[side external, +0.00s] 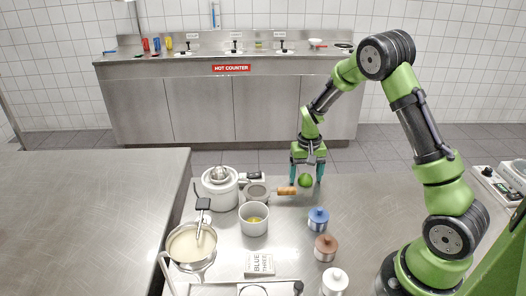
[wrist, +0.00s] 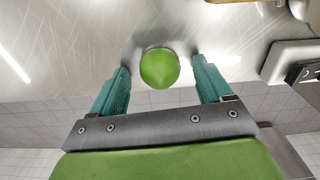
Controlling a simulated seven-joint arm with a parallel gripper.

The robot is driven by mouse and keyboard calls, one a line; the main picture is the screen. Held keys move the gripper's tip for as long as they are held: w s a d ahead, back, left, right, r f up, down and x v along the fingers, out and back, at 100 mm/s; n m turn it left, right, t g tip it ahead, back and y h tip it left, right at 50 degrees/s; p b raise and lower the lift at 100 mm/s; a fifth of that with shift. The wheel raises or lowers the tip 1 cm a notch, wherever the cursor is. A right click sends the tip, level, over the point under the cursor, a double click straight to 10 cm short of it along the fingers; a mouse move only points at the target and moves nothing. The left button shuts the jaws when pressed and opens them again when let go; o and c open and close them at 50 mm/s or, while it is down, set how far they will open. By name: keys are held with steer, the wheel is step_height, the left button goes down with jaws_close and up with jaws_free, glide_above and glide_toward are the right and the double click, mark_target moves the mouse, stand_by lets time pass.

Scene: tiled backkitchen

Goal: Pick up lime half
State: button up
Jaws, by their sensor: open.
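The lime half (side external: 305,180) is a small green dome resting on the steel table near its far edge. In the wrist view the lime half (wrist: 159,68) lies between and slightly beyond the two teal fingertips, rounded green skin showing. Its cut face is not visible. My gripper (side external: 307,178) is open and points down over the lime half, one finger on each side. In the wrist view my gripper (wrist: 160,78) shows a gap between each finger and the lime.
The table right of the lime is clear.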

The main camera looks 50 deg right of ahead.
steer(key=shift+c, duration=0.2)
steer(key=c, duration=1)
steer(key=shift+o, duration=0.2)
steer(key=shift+r, duration=0.15)
